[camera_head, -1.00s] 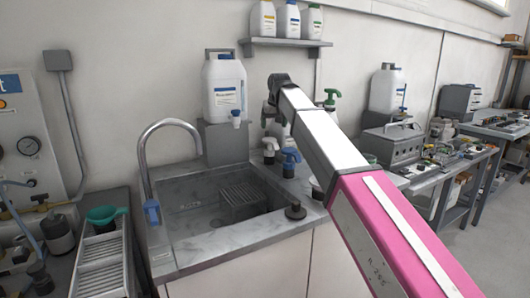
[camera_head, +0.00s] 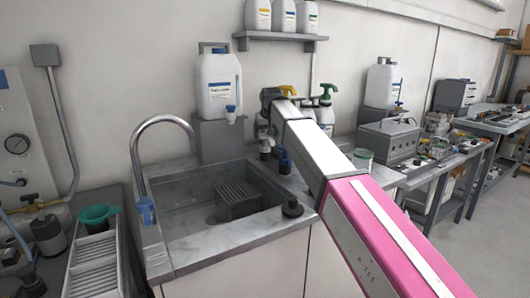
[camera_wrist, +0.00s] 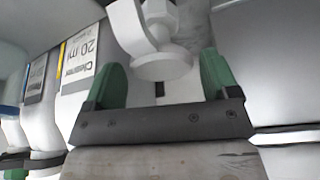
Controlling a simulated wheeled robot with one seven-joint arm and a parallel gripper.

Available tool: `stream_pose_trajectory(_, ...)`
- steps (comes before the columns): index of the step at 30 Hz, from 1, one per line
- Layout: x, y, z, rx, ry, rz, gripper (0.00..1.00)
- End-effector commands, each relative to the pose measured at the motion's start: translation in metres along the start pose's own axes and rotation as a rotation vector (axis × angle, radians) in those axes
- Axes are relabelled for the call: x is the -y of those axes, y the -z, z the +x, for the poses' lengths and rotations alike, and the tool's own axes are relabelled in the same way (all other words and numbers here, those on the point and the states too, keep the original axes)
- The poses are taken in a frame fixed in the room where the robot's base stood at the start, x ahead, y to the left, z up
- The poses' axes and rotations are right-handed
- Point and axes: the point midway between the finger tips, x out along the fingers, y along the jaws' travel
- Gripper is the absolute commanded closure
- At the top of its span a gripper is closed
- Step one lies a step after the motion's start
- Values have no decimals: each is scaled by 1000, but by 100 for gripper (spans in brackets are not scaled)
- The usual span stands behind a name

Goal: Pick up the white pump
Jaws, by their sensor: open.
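The white pump (camera_wrist: 162,62) shows in the wrist view, with its spout bent to the left and a round collar below. My gripper (camera_wrist: 164,82) is open, with one green finger on each side of the pump's round collar. A gap shows between the pump and each finger, and the fingers do not appear to touch it. I cannot tell the exact depth between them. In the head view my arm reaches the back of the sink counter and covers the spot, so the white pump cannot be made out there.
Bottles with a yellow pump (camera_head: 288,90), a green pump (camera_head: 328,88) and a blue pump (camera_head: 284,157) crowd around the arm's end. Labelled bottles (camera_wrist: 82,60) stand close at left in the wrist view. The sink (camera_head: 190,205) lies left of my arm.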

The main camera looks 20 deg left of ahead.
Motion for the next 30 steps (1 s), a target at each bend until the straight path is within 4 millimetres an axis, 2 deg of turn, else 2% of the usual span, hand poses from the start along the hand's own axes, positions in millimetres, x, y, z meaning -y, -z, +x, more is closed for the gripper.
stream_pose_trajectory(3, 0, 0, 18, 1, 0, 0, 19)
stream_pose_trajectory(6, 0, 0, 28, 1, 0, 0, 19)
stream_pose_trajectory(13, 0, 0, 30, -1, 0, 0, 19)
stream_pose_trajectory(14, 0, 0, 30, -1, 0, 0, 26)
stream_pose_trajectory(15, 0, 0, 30, -1, 0, 0, 39)
stream_pose_trajectory(18, 0, -1, 30, -1, 0, 0, 70)
stream_pose_trajectory(30, 0, 2, 25, -1, 0, 0, 70)
